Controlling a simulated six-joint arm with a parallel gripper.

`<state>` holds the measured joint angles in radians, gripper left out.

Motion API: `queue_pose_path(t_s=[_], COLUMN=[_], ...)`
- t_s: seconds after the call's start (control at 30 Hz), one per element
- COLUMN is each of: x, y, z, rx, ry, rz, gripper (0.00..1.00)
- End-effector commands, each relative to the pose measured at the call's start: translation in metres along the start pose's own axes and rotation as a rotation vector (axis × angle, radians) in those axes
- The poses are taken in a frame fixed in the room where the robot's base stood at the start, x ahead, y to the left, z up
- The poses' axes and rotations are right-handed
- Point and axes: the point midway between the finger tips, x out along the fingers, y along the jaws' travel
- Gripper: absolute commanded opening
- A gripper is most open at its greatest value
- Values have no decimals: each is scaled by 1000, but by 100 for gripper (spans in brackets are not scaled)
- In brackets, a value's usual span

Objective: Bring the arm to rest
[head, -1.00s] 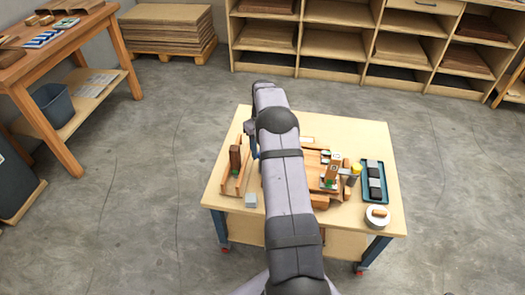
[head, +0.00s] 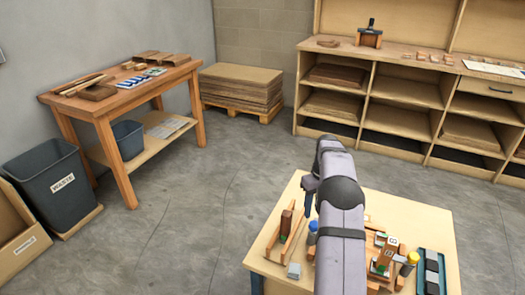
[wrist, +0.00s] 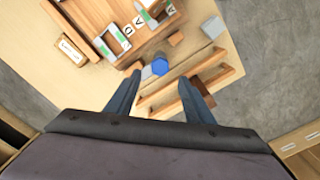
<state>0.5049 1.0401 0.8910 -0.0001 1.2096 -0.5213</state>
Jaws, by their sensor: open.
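My grey arm (head: 341,220) reaches over the light wooden worktable (head: 435,215). In the wrist view my gripper (wrist: 160,82) is open, its two blue-grey fingers well apart with nothing held between them. A blue-capped bottle (wrist: 160,65) shows beyond the gap between the fingertips; it also stands left of the arm in the head view (head: 312,228). A slotted wooden rack (wrist: 200,92) lies partly behind the right finger; in the head view a dark brown block (head: 286,222) stands on it. The arm hides part of the tabletop.
Right of the arm are a wooden fixture with lettered blocks (head: 387,252), a yellow-capped bottle (head: 409,263) and a dark tray (head: 431,270). A grey block (head: 294,271) sits at the front left. Farther off are a workbench (head: 120,85), a waste bin (head: 55,185) and shelves (head: 410,95).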

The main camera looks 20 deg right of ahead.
Motion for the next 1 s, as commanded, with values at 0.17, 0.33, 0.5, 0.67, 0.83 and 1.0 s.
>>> queue_pose_path(t_s=[0.17,0.33,0.5,0.67,0.83,1.0], x=[-8,-27,-48,-61,-69,-68], y=[-15,-52,-105,-155,-202,-240], z=[0,8,30,64,114,170], rx=[-3,-3,-2,1,4,7], ry=[1,1,3,4,3,4], rz=[1,1,1,1,1,1], gripper=[48,48,48,48,48,48])
